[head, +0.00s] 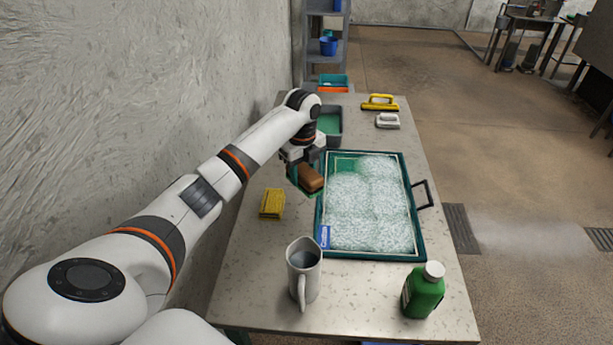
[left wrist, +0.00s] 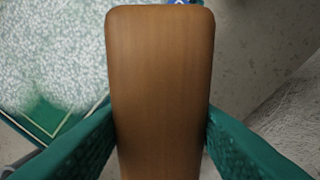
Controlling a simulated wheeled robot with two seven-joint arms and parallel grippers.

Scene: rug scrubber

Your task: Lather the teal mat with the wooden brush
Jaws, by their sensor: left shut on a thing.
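The teal mat (head: 345,165) lies in a dark-rimmed tray (head: 373,256) on the table. White foam (head: 370,205) covers most of it; bare teal shows at its far left corner, also in the left wrist view (left wrist: 42,112). My left gripper (head: 304,180) is shut on the wooden brush (head: 311,178) near the tray's left edge. In the left wrist view the brown brush back (left wrist: 160,90) sits between both teal fingers. The bristles are hidden, so I cannot tell whether they touch anything. My right gripper is not in view.
A yellow sponge (head: 272,203) lies left of the tray. A grey pitcher (head: 303,270) and green bottle (head: 423,291) stand in front. Behind are a grey bin (head: 334,139), a white brush (head: 387,121) and a yellow-handled brush (head: 380,103). The wall is close on the left.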

